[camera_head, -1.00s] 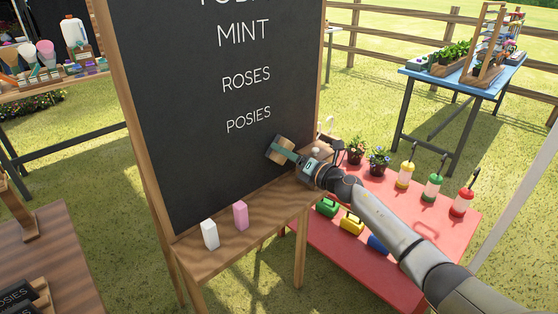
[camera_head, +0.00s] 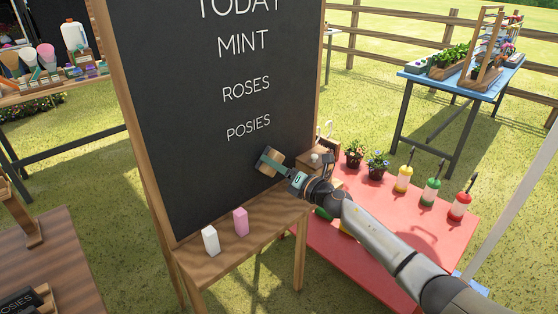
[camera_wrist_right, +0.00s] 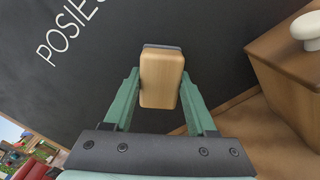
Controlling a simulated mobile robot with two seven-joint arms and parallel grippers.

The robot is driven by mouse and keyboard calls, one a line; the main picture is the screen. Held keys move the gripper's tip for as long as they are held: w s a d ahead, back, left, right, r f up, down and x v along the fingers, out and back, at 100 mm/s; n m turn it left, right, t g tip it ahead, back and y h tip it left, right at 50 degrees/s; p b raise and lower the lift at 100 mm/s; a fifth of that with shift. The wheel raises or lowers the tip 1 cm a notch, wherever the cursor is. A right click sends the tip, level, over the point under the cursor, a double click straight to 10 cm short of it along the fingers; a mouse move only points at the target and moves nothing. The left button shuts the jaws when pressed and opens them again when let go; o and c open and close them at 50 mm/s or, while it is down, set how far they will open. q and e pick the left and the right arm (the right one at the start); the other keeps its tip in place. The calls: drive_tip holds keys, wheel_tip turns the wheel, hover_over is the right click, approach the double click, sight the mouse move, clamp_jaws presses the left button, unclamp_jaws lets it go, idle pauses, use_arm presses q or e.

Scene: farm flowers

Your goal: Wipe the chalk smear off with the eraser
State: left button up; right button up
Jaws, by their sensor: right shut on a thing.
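The eraser (camera_head: 269,162) is a wooden block with a dark felt side. My right gripper (camera_head: 272,163) is shut on it and holds it at the lower right of the blackboard (camera_head: 185,120), below the word POSIES. In the right wrist view, the eraser (camera_wrist_right: 161,78) sits between the green fingers of my right gripper (camera_wrist_right: 160,88), its felt side toward the board. I cannot tell whether the felt touches the board. No chalk smear can be made out on the visible board. My left gripper is not in view.
A white block (camera_head: 210,240) and a pink block (camera_head: 241,222) stand on the board's wooden ledge (camera_head: 230,248). A wooden box (camera_head: 312,165) with a white knob stands at the ledge's right end. A red table (camera_head: 420,232) with flowerpots and bottles is to the right.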

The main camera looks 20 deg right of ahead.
sight(267, 170)
drive_tip(key=shift+s+a+r+p, duration=0.1)
drive_tip(key=shift+s+a+p, duration=0.2)
drive_tip(key=shift+a, duration=0.35)
drive_tip(key=shift+s+a+p, duration=0.15)
drive_tip(key=shift+a+p, duration=0.15)
drive_tip(key=shift+a, duration=0.3)
drive_tip(key=shift+s+a, duration=0.15)
drive_tip(key=shift+a, duration=0.1)
drive_tip(key=shift+s+a+p, duration=0.15)
drive_tip(key=shift+a+p, duration=0.3)
drive_tip(key=shift+a, duration=0.15)
drive_tip(key=shift+s+a+p, duration=0.3)
drive_tip(key=shift+a+p, duration=0.05)
drive_tip(key=shift+a, duration=0.55)
drive_tip(key=shift+s+a+p, duration=0.3)
drive_tip(key=shift+a+p, duration=0.05)
drive_tip(key=shift+a, duration=0.55)
drive_tip(key=shift+s+a, duration=0.2)
drive_tip(key=shift+a, duration=0.3)
drive_tip(key=shift+s+a, duration=0.15)
drive_tip(key=shift+a, duration=0.3)
drive_tip(key=shift+s+p, duration=0.1)
drive_tip(key=shift+p, duration=0.2)
drive_tip(key=shift+p+v, duration=0.5)
drive_tip(key=shift+v, duration=2.5)
